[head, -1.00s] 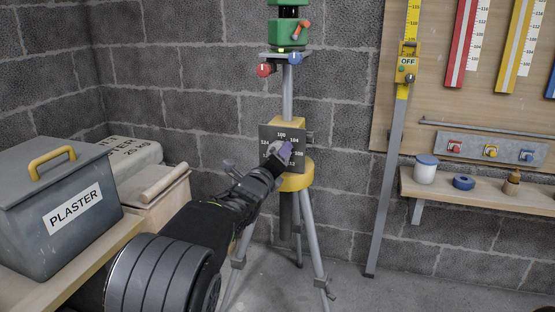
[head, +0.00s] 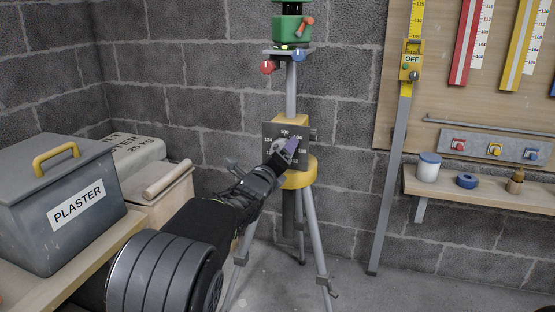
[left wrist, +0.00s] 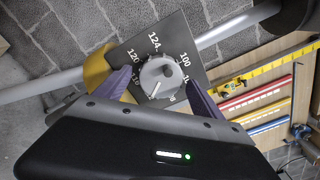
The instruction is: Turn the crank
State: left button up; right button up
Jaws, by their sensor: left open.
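A yellow housing with a dark dial plate (head: 268,131) is mounted on a grey tripod. The plate carries numbers such as 100, 104 and 124. In the left wrist view a round grey crank knob (left wrist: 158,74) with a pale pointer line sits at the middle of the dial plate (left wrist: 184,46). My left gripper (head: 286,150) is at the plate and hides most of the knob in the head view. Its purple fingers (left wrist: 160,86) are apart, one on each side of the knob. I cannot tell whether they touch it. My right gripper is not in view.
A green instrument (head: 288,30) with red and blue knobs tops the tripod. A grey PLASTER box (head: 60,165) stands on a wooden surface at left.

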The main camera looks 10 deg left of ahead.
pick_arm(q)
jog(key=s+p, duration=0.1)
jog(key=s, duration=0.6)
jog(key=shift+s+a+p, duration=0.25)
jog(key=shift+s+p, duration=0.05)
jog(key=shift+p, duration=0.1)
